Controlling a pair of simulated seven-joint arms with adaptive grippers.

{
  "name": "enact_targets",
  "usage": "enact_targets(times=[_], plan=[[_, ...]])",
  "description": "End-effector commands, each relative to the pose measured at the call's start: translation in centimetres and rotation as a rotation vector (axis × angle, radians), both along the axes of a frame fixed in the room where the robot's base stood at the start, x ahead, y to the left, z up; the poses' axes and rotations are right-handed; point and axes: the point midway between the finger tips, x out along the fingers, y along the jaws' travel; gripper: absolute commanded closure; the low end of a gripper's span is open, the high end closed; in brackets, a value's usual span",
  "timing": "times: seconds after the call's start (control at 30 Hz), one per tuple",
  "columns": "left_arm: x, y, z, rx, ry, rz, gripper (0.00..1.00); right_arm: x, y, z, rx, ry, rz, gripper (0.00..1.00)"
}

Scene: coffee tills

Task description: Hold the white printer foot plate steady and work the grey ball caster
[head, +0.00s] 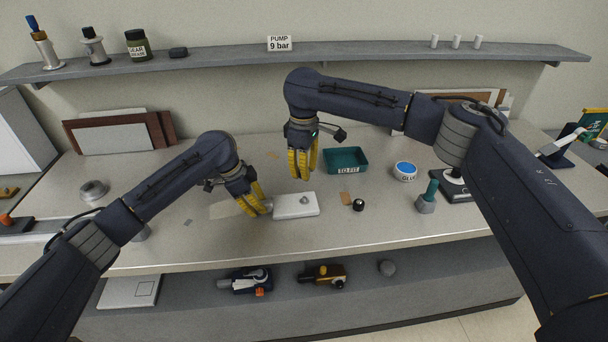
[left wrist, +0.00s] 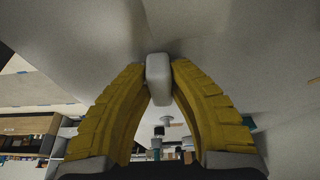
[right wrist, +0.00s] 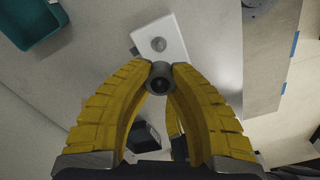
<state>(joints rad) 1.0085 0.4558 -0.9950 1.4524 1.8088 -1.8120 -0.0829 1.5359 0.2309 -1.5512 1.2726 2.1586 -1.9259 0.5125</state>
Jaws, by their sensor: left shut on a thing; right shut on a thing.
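The white printer foot plate (head: 285,212) lies on the worktop near its front edge, with a small grey round part on its top. My left gripper (head: 266,208) is shut on the plate's left end; the left wrist view shows the pale plate end (left wrist: 158,70) between the fingertips. My right gripper (head: 300,177) points down, above and behind the plate. In the right wrist view its fingertips are shut on the grey ball caster (right wrist: 161,84), apart from the plate (right wrist: 172,38). The caster is hidden by the fingers in the head view.
A black ball-like piece (head: 358,204) and a brown patch (head: 345,198) lie right of the plate. A teal tray (head: 345,160), a blue-lidded glue tub (head: 405,171) and a teal-handled tool (head: 428,197) stand farther right. The worktop in front of the teal tray is mostly clear.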

Motion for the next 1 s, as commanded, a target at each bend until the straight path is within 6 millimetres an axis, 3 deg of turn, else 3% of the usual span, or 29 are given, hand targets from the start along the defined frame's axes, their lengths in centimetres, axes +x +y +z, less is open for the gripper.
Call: enact_targets(times=[0.3,0.33,0.5,0.83,1.0], plan=[[0.0,0.0,-0.1,0.001,0.001,0.000,1.00,0.0,0.0,0.5,0.000,-0.001,0.000,1.00],[0.0,0.0,-0.1,0.001,0.001,0.000,0.77,0.0,0.0,0.5,0.000,-0.001,0.000,1.00],[0.0,0.0,-0.1,0.001,0.001,0.000,0.57,0.0,0.0,0.4,0.000,0.000,0.000,1.00],[0.0,0.1,0.3,0.000,-0.001,0.000,0.56,0.0,0.0,0.4,0.000,0.000,0.000,1.00],[0.0,0.8,2.1,0.001,-0.004,0.000,0.56,0.0,0.0,0.4,0.000,0.000,0.000,1.00]])
